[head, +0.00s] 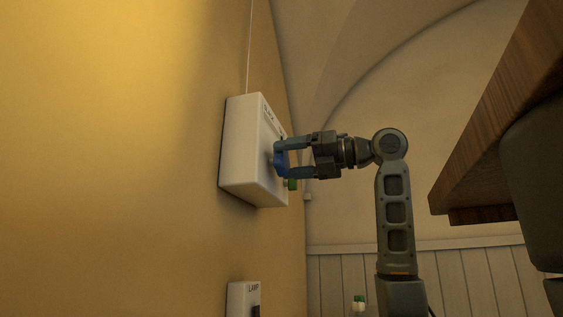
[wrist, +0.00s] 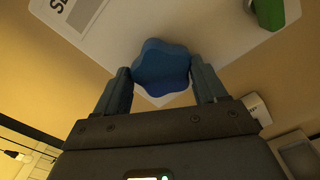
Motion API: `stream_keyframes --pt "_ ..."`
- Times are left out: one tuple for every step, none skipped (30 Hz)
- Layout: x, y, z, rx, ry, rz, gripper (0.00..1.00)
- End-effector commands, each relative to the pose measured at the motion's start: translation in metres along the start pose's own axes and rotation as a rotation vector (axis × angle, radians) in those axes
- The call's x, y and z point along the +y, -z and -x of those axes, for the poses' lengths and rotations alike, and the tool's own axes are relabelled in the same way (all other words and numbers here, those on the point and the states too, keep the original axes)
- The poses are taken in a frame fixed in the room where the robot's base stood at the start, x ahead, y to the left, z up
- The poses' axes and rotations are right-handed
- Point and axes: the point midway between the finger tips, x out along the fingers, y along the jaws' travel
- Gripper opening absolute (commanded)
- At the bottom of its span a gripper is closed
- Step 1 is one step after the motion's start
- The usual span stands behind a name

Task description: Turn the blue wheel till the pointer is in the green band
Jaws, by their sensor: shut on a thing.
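The blue wheel (head: 280,160) sits on the front face of a white box (head: 243,150) fixed to the yellow wall. My gripper (head: 293,158) is level with the wheel, its two fingers above and below it, shut on it. In the wrist view the lobed blue wheel (wrist: 161,68) lies between the two fingers (wrist: 163,84). A green part (head: 292,184) is low on the box face; it also shows at the top right of the wrist view (wrist: 268,12). I cannot make out a pointer or a green band in either view.
A smaller white box marked LAMP (head: 240,298) is on the wall below. A wooden counter edge (head: 490,130) juts in at the right, beside my arm. A small bottle-like thing with a green top (head: 358,302) stands low in the background.

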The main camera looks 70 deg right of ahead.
Motion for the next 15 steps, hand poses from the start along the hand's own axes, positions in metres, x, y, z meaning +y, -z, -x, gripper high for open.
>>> stream_keyframes --pt "-0.0051 0.0031 0.0 0.008 0.009 0.044 0.0" --pt "-0.0052 0.0031 0.0 0.008 0.009 0.077 0.0" --pt "-0.0052 0.0027 0.0 0.008 0.009 0.105 0.72" --pt "-0.0049 0.0023 -0.0001 0.007 0.009 0.1 0.75" --pt "-0.0047 0.0021 -0.0001 0.007 0.009 0.098 0.78" --pt "-0.0044 0.0018 -0.0001 0.006 0.009 0.097 0.82" --pt "-0.0042 0.0016 -0.0001 0.006 0.008 0.097 0.84" --pt "-0.0039 0.0014 0.0 0.005 0.008 0.097 0.87" --pt "-0.0035 0.0012 0.0 0.005 0.007 0.097 0.91" --pt "-0.0032 0.001 0.0 0.004 0.007 0.097 0.94" --pt "-0.003 0.0008 0.0 0.004 0.006 0.097 0.94" --pt "-0.0027 0.0006 0.0 0.003 0.006 0.097 0.94" --pt "-0.0025 0.0005 0.0 0.003 0.006 0.098 0.94" --pt "-0.0023 0.0004 0.0 0.003 0.005 0.098 0.94" --pt "-0.0021 0.0003 0.0 0.003 0.005 0.098 0.94"
